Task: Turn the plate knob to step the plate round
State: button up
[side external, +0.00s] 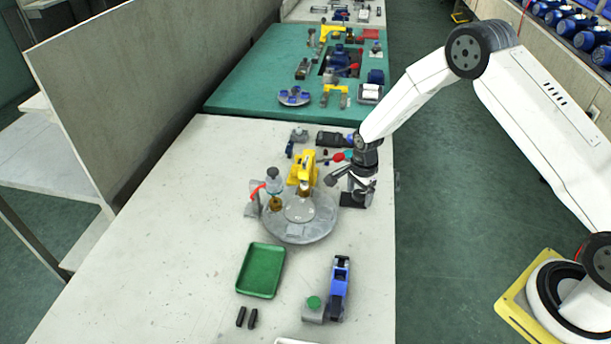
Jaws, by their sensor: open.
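The round grey plate (322,228) lies flat on the pale bench, with a paler round centre (299,209). A small brass-coloured part (275,204) stands on its left side, under a clear-topped grey fixture (273,180). A yellow press-like fixture (301,170) stands at its back edge. A red ball knob (338,157) shows behind and right of the plate; I cannot tell whether it is the plate knob. My gripper (338,182) is open, just right of the yellow fixture and above the plate's right back edge. It looks empty, and its fingers partly hide what lies behind.
A green tray (243,272), a blue clamp-like tool (339,287), a grey block with a green button (313,306) and two small black pieces (246,318) lie in front. A red curved piece (256,190) is left of the plate. The bench's left side is clear.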

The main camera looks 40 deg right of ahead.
grip_shut()
jog(key=shift+n, duration=0.3)
jog(key=n, duration=0.3)
jog(key=shift+n, duration=0.4)
jog(key=n, duration=0.4)
jog(key=shift+n, duration=0.3)
jog(key=n, duration=0.4)
jog(key=shift+n, duration=2.5)
jog(key=shift+r, duration=0.1)
